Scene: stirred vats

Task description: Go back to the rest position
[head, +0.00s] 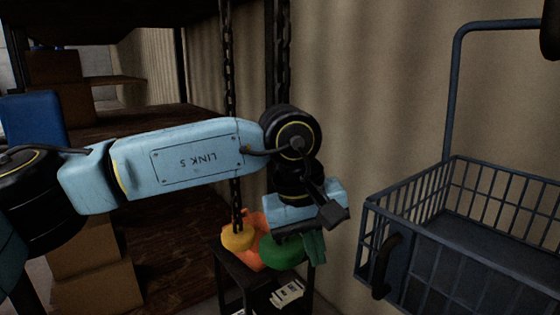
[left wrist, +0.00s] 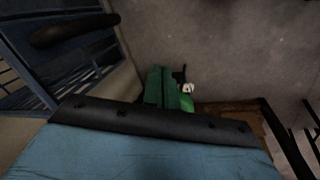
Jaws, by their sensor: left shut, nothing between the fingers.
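My left arm reaches across the head view from the left. My left gripper (head: 315,248) hangs at its end, pointing down, with green fingers shut and nothing between them. In the head view it is beside and partly in front of a round green object (head: 280,254) on a small dark stand (head: 238,271). I cannot tell whether they touch. In the left wrist view the shut green fingers (left wrist: 161,88) show beyond the gripper's body, and part of the green object (left wrist: 186,103) shows just beside them. My right gripper is not in view.
A yellow object (head: 238,240) and an orange one (head: 257,227) share the stand. Chains (head: 228,70) hang behind my arm. A blue wire basket (head: 470,215) stands at right, seemingly empty. Shelves (head: 145,130) with boxes (head: 100,288) are at left. A wall closes the back.

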